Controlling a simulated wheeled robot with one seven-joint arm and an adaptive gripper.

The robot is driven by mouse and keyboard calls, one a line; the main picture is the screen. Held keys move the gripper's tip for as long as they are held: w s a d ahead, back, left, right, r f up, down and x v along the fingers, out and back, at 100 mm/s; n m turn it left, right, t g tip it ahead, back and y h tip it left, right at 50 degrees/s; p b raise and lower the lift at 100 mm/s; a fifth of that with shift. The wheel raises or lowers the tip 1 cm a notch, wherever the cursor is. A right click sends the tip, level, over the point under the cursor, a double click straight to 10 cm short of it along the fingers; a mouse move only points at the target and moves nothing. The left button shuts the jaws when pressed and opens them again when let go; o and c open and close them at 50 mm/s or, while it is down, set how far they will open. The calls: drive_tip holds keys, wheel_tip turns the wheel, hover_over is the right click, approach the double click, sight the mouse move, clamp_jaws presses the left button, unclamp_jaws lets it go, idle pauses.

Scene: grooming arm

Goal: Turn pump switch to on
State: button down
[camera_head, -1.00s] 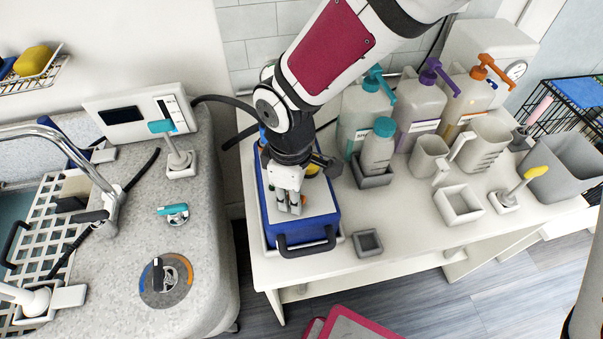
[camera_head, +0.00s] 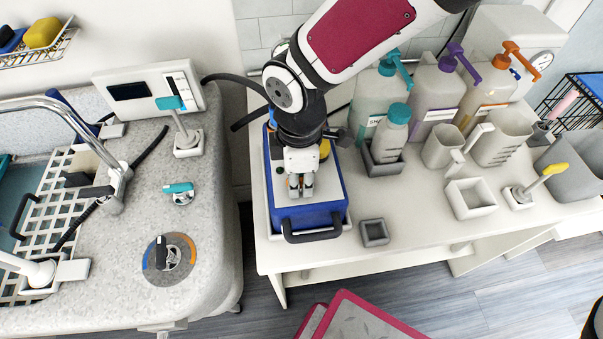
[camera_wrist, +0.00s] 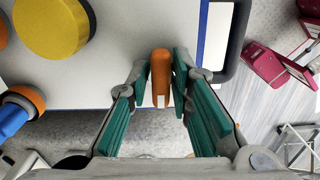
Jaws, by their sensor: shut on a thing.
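The pump is a blue box with a pale top (camera_head: 330,192) and a dark front handle, standing in a white tray on the white table. In the wrist view its pale top (camera_wrist: 130,15) carries a yellow knob (camera_wrist: 52,25) and an orange switch lever (camera_wrist: 161,72). My gripper (camera_head: 300,192) is over the pump's top, pointing down. In the wrist view my gripper's green-padded fingers (camera_wrist: 163,85) are closed around the orange lever, one on each side. In the head view the lever is hidden by my gripper. The lever's on and off marks are not visible.
Pump bottles (camera_head: 380,105) and jugs (camera_head: 503,138) stand right of the pump. A small grey square cup (camera_head: 375,233) is near its handle. A grey tub counter (camera_head: 120,240) with a dial (camera_head: 170,258) is at left. A blue-orange hose fitting (camera_wrist: 20,108) is beside the knob.

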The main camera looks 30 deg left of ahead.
drive_tip(key=shift+s+n, duration=0.1)
drive_tip(key=shift+n, duration=1.3)
drive_tip(key=n, duration=0.3)
drive_tip(key=shift+b, duration=0.3)
drive_tip(key=c, duration=1.5)
unclamp_jaws()
